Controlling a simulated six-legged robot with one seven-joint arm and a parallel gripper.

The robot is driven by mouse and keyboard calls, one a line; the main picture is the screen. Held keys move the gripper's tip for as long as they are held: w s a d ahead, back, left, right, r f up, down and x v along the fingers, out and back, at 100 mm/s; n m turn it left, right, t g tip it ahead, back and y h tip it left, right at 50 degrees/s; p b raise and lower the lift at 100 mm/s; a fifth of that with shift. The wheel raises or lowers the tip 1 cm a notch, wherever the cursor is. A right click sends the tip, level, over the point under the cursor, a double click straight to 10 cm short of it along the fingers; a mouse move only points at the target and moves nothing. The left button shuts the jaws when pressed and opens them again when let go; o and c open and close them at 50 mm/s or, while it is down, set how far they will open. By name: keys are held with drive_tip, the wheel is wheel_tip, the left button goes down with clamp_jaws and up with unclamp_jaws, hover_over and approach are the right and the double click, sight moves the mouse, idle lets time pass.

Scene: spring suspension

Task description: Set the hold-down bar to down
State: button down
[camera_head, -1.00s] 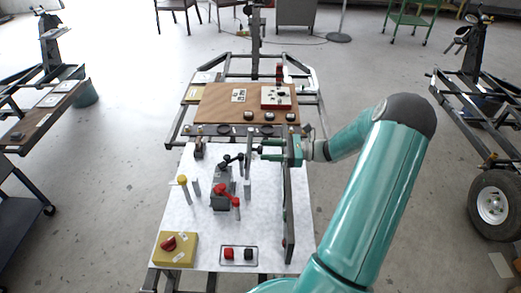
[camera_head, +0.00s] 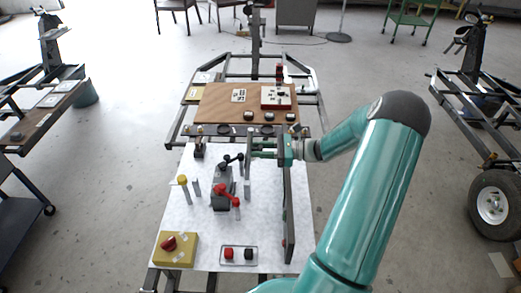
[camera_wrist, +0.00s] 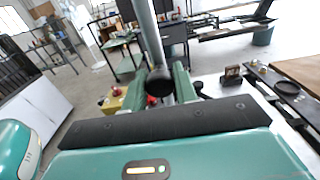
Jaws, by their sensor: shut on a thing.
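A grey upright bar (camera_head: 247,172), which I take to be the hold-down bar, stands on the white board (camera_head: 205,225). My gripper (camera_head: 252,148) is at its upper end, reaching in from the right. In the wrist view a grey bar (camera_wrist: 150,35) runs up from between the green fingers of my gripper (camera_wrist: 164,80). A round black knob (camera_wrist: 160,90) sits in front of the palm. My gripper is shut on the bar; the exact contact is partly hidden by the knob and fingers.
A red-handled clamp (camera_head: 228,193) and a yellow-topped post (camera_head: 183,182) stand left of the bar. A brown board (camera_head: 225,108) is behind.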

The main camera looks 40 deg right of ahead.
drive_tip(key=shift+w+a+r+g+h, duration=0.3)
drive_tip(key=shift+w+a+h, duration=0.2)
drive_tip(key=shift+a, duration=0.2)
drive_tip(key=w+a+f+g+h, duration=0.2)
drive_tip(key=w+a+g+h, duration=0.3)
drive_tip(key=w+a+h, duration=0.3)
drive_tip(key=w+a+f+g+h, duration=0.3)
drive_tip(key=a+f+g+h, duration=0.2)
drive_tip(key=f, duration=0.5)
drive_tip(key=shift+a+g+h, duration=0.4)
drive_tip(key=shift+a+h, duration=0.2)
drive_tip(key=shift+a, duration=0.2)
drive_tip(key=c, duration=1.1)
unclamp_jaws()
drive_tip(key=shift+w, duration=0.1)
